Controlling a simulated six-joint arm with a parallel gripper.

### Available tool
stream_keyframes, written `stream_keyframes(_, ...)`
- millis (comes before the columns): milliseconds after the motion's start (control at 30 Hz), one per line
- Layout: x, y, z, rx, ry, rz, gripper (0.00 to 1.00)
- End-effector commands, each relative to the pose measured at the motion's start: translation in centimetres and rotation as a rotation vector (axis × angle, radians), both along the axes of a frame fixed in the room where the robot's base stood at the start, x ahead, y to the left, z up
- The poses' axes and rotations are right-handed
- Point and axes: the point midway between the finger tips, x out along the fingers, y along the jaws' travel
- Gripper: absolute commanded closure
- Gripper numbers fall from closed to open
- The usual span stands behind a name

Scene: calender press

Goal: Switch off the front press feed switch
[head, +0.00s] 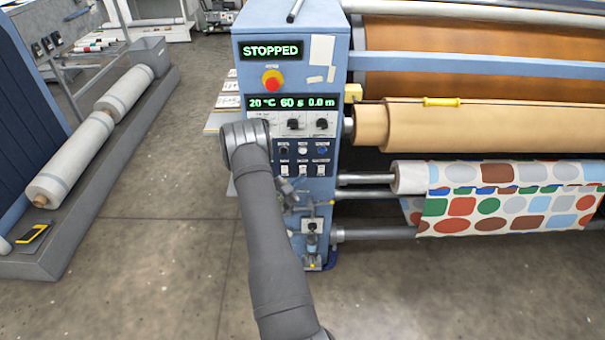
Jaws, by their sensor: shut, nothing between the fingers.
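The press control column (340,60) is blue and stands at the middle, facing me. Its dark panel carries a row of small round buttons (302,150) above a row of small white switches (302,170). A separate small plate with a dark knob (312,227) sits lower on the column. The labels are too small to read, so I cannot tell which is the front press feed switch or how it is set. My grey arm rises from the bottom and covers the column's left part.
The display (271,50) reads STOPPED, above a red emergency button (272,81) on yellow. Dark rotary knobs (293,123) sit below a second display. A brown roll (480,125) and patterned fabric (500,205) are at right. Wrapped rolls (75,160) lie at left. Floor between is clear.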

Motion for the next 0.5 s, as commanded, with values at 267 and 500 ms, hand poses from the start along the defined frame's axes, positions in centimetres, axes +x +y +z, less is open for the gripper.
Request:
stream_keyframes(267,-0.4,0.0,0.0,0.000,0.001,0.000,1.00)
stream_keyframes(500,-2.8,0.0,0.4,-0.001,0.002,0.000,1.00)
